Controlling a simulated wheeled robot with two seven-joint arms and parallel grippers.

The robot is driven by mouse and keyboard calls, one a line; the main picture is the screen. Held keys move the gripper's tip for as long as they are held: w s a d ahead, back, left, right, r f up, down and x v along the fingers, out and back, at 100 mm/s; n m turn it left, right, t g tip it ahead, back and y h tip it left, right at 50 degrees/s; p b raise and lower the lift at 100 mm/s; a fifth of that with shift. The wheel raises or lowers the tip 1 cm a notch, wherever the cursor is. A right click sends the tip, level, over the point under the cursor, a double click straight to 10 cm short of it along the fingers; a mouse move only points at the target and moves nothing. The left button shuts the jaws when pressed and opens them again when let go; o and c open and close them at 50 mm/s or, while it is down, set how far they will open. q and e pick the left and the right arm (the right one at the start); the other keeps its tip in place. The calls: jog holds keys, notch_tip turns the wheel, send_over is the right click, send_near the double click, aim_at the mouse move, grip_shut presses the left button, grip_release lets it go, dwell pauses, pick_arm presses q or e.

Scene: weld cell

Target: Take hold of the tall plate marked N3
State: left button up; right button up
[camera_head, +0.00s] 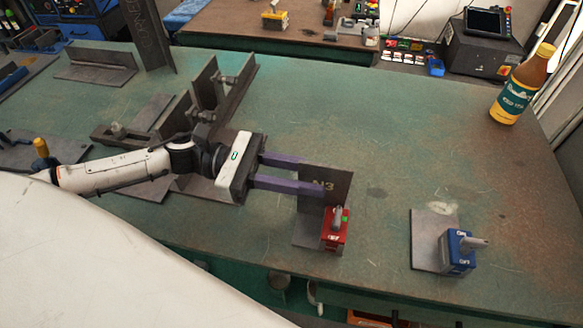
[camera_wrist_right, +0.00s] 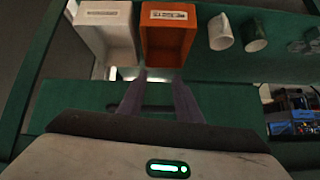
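The tall plate marked N3 (camera_head: 338,186) stands upright on the green table in the head view, with a flat base plate and a red block clamp (camera_head: 335,232) at its foot. My left gripper (camera_head: 313,176) comes in from the left with its fingers apart. The nearer finger lies across the front of the plate, beside the N3 mark. The farther finger ends at the plate's upper left edge, and its tip seems hidden behind the plate. I cannot tell if either finger touches it. My right gripper (camera_wrist_right: 160,76) is open and empty in the right wrist view.
A blue block clamp (camera_head: 457,252) sits on another flat plate (camera_head: 430,240) to the right. A sauce bottle (camera_head: 522,85) stands at the far right. Steel angles (camera_head: 222,85) stand behind my left gripper. White (camera_wrist_right: 105,35) and orange bins (camera_wrist_right: 170,35) and mugs lie beyond my right gripper.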

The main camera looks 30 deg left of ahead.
aim_at(346, 184)
pick_arm(q)
jog(key=p+x, duration=0.1)
jog(key=x, duration=0.5)
jog(key=shift+d, duration=0.3)
grip_shut()
dwell(1.0)
